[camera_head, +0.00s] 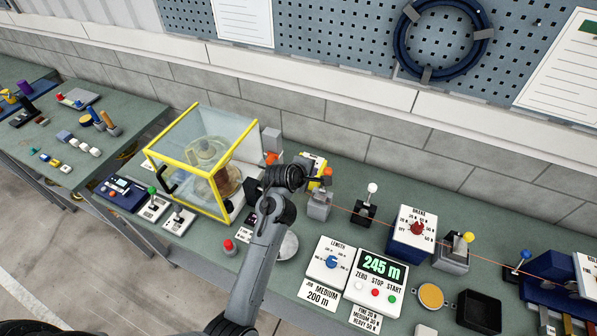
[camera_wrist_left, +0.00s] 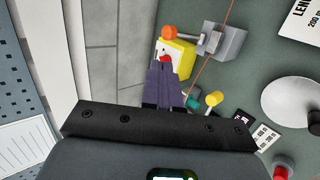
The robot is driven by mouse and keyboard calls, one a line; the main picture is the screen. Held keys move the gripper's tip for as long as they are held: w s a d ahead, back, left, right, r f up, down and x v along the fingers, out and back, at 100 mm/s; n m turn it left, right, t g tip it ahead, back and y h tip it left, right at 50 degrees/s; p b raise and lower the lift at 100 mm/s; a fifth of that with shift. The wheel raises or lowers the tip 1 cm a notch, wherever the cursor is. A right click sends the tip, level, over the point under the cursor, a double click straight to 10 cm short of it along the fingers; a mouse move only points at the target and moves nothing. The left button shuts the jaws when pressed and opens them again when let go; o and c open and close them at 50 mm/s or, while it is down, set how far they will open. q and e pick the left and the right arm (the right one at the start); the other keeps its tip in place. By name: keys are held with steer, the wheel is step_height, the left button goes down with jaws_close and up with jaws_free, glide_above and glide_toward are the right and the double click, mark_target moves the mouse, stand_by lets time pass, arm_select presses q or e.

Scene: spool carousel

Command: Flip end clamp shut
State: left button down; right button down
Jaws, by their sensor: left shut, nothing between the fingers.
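A grey block (camera_head: 319,207) with a metal lever ending in an orange knob (camera_head: 327,171) stands by the wire behind my left gripper; it appears to be the end clamp. In the left wrist view the grey block (camera_wrist_left: 230,43) is at the upper right, and its lever reaches left to the orange knob (camera_wrist_left: 169,32). A yellow-and-white block (camera_wrist_left: 177,58) sits beside the lever, just beyond the fingertips. My left gripper (camera_wrist_left: 164,72) is shut and empty, close to that block. In the head view my left wrist partly hides this area. My right gripper is out of view.
A yellow-framed clear enclosure (camera_head: 205,150) with a spool inside stands to the left. A thin orange wire (camera_head: 380,217) runs right along the bench past a white-knobbed lever (camera_head: 371,190) and the brake box (camera_head: 416,228). The length panel (camera_head: 331,262) stands in front.

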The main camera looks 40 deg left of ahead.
arm_select(q)
steer(key=v, duration=0.9)
steer(key=shift+r, duration=0.6)
steer(key=s+f+m+g+p, duration=0.2)
steer(key=s+f+m+g, duration=0.2)
steer(key=s+f, duration=1.1)
steer(key=s+d+r+m+g, duration=0.1)
steer(key=s+d+r+m, duration=0.1)
steer(key=s+d+m, duration=0.2)
steer(key=s+d+r+m+g+p, duration=0.1)
steer(key=s+d+m, duration=0.4)
steer(key=s+m, duration=0.6)
steer(key=shift+r+m+h, duration=0.4)
steer(key=shift+r+m, duration=0.25)
steer(key=shift+m, duration=0.55)
steer(key=shift+d, duration=0.15)
